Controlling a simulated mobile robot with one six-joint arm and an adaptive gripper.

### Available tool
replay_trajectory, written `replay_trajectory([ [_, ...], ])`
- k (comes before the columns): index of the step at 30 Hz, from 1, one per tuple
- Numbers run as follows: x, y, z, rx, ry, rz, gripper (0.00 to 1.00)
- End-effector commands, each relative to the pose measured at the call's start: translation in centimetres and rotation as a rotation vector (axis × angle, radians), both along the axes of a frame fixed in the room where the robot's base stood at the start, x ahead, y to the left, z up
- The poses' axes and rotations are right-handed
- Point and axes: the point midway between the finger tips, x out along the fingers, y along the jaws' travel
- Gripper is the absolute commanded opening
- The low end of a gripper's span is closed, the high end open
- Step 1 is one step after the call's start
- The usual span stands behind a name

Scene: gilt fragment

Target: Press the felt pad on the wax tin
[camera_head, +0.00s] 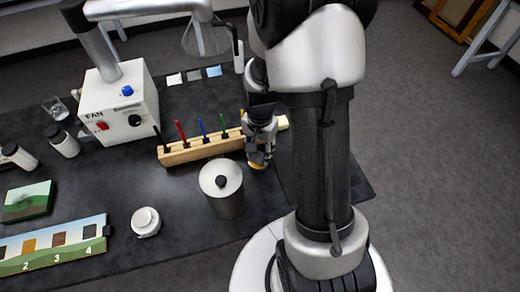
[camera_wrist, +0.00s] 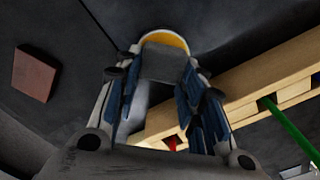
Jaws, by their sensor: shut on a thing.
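My gripper (camera_head: 260,158) points down beside the front of the wooden rack, right of the metal canister. In the wrist view my gripper (camera_wrist: 165,90) is shut on a grey block, which looks like the felt pad (camera_wrist: 168,64). The wax tin (camera_wrist: 166,37), a round pale rim with orange-yellow wax, shows just past the pad's end. The pad covers part of the tin. I cannot tell whether the pad touches the wax. In the head view only a small orange bit of the tin (camera_head: 258,165) shows under the fingers.
The wooden rack (camera_head: 205,148) with upright coloured tools stands close behind my gripper. The lidded metal canister (camera_head: 227,203) is close on its left. A reddish-brown block (camera_wrist: 35,72) lies apart. A white jar (camera_head: 145,222), a numbered strip (camera_head: 55,246) and a fan box (camera_head: 120,105) stand further left.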

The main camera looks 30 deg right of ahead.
Motion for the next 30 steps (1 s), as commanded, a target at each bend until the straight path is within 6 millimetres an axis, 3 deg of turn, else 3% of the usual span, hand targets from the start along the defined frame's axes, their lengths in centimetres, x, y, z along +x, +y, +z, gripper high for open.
replay_trajectory([
  [30, -0.1, 0.0, 7.1, 0.000, 0.001, 0.000, 0.17],
])
